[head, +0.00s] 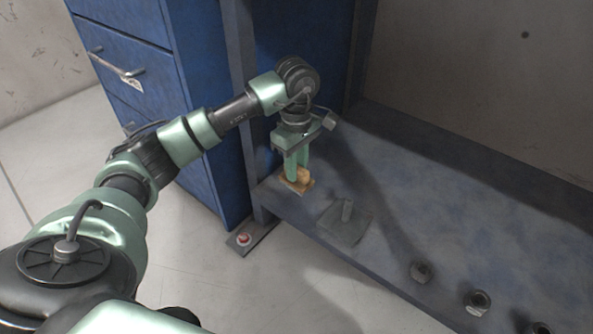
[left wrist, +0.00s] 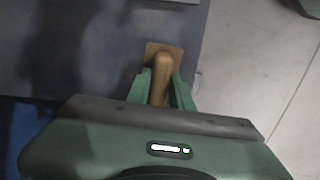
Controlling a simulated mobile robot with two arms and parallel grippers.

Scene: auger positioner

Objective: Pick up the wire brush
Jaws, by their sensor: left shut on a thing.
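The wire brush (head: 302,185) is a small tan wooden block with a rounded wooden handle, at the left front corner of the blue-grey shelf in the head view. My left gripper (head: 297,165) points down over it, its green fingers shut on the handle. In the left wrist view the brush (left wrist: 162,66) stands between the two fingers of the left gripper (left wrist: 164,92). The bristles are hidden under the block, and I cannot tell whether it touches the shelf. My right gripper is not in view.
A grey flat plate with an upright handle (head: 346,223) lies right of the brush on the shelf (head: 440,205). Several metal nuts, one here (head: 420,271), line the front edge. A blue drawer cabinet (head: 150,70) and a shelf post (head: 240,90) stand at the left.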

